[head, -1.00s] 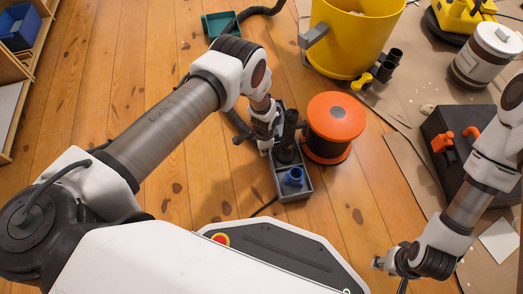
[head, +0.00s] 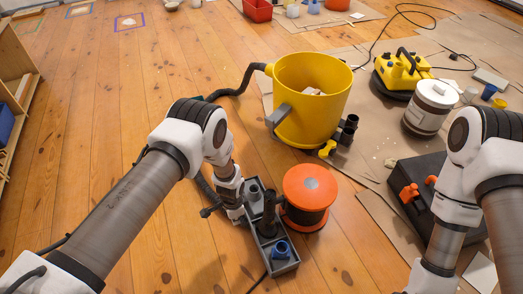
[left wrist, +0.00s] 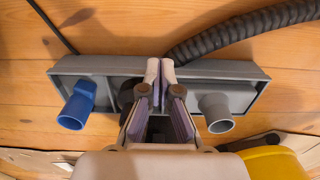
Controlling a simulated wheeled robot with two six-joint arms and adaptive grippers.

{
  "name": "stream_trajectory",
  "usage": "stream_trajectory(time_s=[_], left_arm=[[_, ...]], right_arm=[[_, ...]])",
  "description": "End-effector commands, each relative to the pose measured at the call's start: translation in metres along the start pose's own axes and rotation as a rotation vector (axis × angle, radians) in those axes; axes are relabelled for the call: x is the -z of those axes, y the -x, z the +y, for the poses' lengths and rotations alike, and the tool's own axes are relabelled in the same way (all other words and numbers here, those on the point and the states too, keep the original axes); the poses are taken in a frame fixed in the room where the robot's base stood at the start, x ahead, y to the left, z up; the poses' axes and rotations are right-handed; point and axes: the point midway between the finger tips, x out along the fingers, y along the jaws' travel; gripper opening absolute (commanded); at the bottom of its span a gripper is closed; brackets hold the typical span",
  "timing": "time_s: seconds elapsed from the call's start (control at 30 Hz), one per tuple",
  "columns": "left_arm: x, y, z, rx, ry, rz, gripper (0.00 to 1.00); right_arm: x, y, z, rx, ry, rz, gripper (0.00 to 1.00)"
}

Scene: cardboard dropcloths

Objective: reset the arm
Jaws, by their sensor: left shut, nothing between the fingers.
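My left arm comes in from the left in the head view, and its gripper (head: 243,213) is low over a grey tray (head: 283,268) on the wooden floor. In the left wrist view the fingers (left wrist: 160,70) are together with nothing between them, above the middle of the tray (left wrist: 245,92). A black fitting (head: 269,212) stands in the tray and is partly hidden by the fingers in the wrist view. My right arm (head: 445,240) comes in at the right; its gripper is out of view below the picture edge.
A blue nozzle (head: 281,249) and a grey nozzle (left wrist: 216,110) are in the tray. An orange-topped reel (head: 310,187) stands close beside it. A yellow bucket (head: 308,115) is behind. A dark case (head: 410,200) is near my right arm. Bare floor lies at the left.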

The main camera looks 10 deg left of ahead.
Motion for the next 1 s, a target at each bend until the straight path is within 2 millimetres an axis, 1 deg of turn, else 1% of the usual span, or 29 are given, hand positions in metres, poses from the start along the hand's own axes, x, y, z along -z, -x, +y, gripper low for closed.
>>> stream_trajectory(time_s=[0.17,0.27,0.3,0.37,0.4,0.47,0.5,0.57,0.6,0.67,0.7,0.8,0.87,0.9,0.93,0.97,1.0], left_arm=[[0.001,0.002,-0.002,0.003,0.0,0.002,0.0],[0.002,0.018,-0.017,0.022,0.017,0.014,0.0],[-0.013,0.024,-0.01,0.0,0.032,-0.006,0.0],[-0.04,0.029,0.008,-0.038,0.052,-0.039,0.0],[-0.058,0.034,0.023,-0.057,0.081,-0.054,0.0],[-0.085,0.041,0.047,-0.077,0.148,-0.071,0.0],[-0.102,0.047,0.063,-0.086,0.203,-0.079,0.0],[-0.124,0.057,0.087,-0.094,0.289,-0.088,0.0],[-0.138,0.064,0.103,-0.096,0.351,-0.092,0.0],[-0.156,0.075,0.125,-0.097,0.443,-0.096,0.0],[-0.166,0.084,0.14,-0.097,0.505,-0.098,0.0],[-0.19,0.105,0.173,-0.09,0.671,-0.099,0.0],[-0.202,0.117,0.191,-0.076,0.784,-0.091,0.0],[-0.205,0.124,0.196,-0.055,0.868,-0.07,0.0],[-0.202,0.126,0.192,-0.032,0.932,-0.037,0.0],[-0.196,0.124,0.182,-0.006,0.996,0.006,0.0],[-0.195,0.144,0.18,-0.004,1.028,0.009,0.0]], right_arm=[[0.0,0.0,0.0,0.0,0.0,0.0,0.4],[0.0,0.003,0.0,0.0,0.0,0.0,0.4],[0.0,0.005,0.0,0.0,0.0,0.0,0.4],[0.0,0.006,0.0,0.0,0.0,0.0,0.4],[0.0,0.007,0.0,0.0,0.0,0.0,0.4],[0.0,0.009,0.0,0.0,0.0,0.0,0.4],[0.0,0.01,0.0,0.0,0.0,0.0,0.4],[0.0,0.011,0.0,0.0,0.0,0.0,0.4],[0.0,0.011,0.0,0.0,0.0,0.0,0.4],[0.0,0.012,0.0,0.0,0.0,0.0,0.4],[0.0,0.012,0.0,0.0,0.0,0.0,0.4],[0.0,0.013,0.0,0.0,0.0,0.0,0.4],[0.0,0.012,0.0,0.0,0.0,0.0,0.4],[0.0,0.012,0.0,0.0,0.0,0.0,0.4],[0.0,0.012,0.0,0.0,0.0,0.0,0.4],[0.0,0.012,0.0,0.0,0.0,0.0,0.4],[-0.001,0.032,0.0,0.0,0.0,-0.001,0.4]])
